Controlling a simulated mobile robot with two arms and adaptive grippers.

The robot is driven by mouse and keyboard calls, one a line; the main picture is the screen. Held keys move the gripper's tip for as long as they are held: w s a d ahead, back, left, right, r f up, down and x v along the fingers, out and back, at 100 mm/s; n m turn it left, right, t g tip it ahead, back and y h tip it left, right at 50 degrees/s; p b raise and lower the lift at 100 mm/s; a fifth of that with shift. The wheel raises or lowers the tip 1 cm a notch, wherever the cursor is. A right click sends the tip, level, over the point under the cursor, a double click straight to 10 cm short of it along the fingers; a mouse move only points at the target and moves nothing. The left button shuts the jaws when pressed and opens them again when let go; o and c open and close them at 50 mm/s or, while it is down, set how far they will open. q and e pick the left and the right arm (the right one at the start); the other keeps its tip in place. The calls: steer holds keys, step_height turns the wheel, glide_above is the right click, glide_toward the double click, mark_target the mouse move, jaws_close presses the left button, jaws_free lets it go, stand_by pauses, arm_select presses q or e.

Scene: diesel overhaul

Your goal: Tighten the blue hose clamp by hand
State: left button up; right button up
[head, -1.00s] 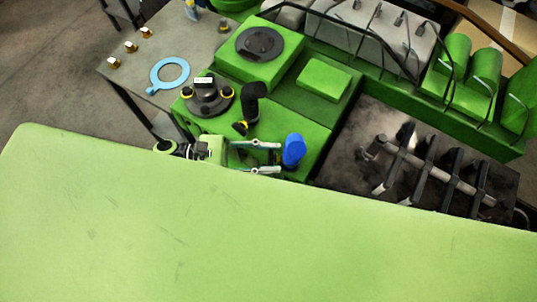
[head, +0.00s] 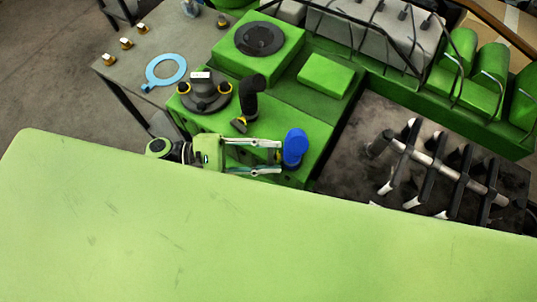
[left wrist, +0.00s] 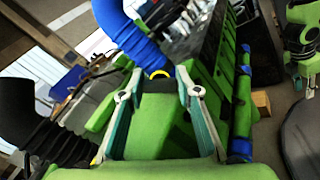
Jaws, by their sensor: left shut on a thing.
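The blue hose (head: 295,147) stands at the near edge of the green engine in the head view. It shows as a ribbed blue hose (left wrist: 128,30) in the left wrist view. A yellow ring (left wrist: 158,73), seemingly its clamp, sits at its lower end. My left gripper (head: 279,157) reaches in from the left with its fingertips at the hose. In the left wrist view its two fingers (left wrist: 160,80) stand on either side of the ring, shut on it. The exact contact is partly hidden. A green arm part, perhaps my right gripper (left wrist: 303,50), shows at the right edge.
A black elbow hose (head: 249,95) with a yellow band and a round black-capped part (head: 205,95) stand close behind my left gripper. A light-blue ring (head: 165,71) and several brass fittings lie on the grey table (head: 188,45). A dark tray with a shaft is at right.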

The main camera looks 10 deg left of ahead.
arm_select(q)
steer(key=shift+m, duration=0.3)
steer(key=o, duration=1.2)
steer(key=shift+c, duration=0.2)
steer(key=shift+a, duration=0.1)
steer(key=v, duration=1.2)
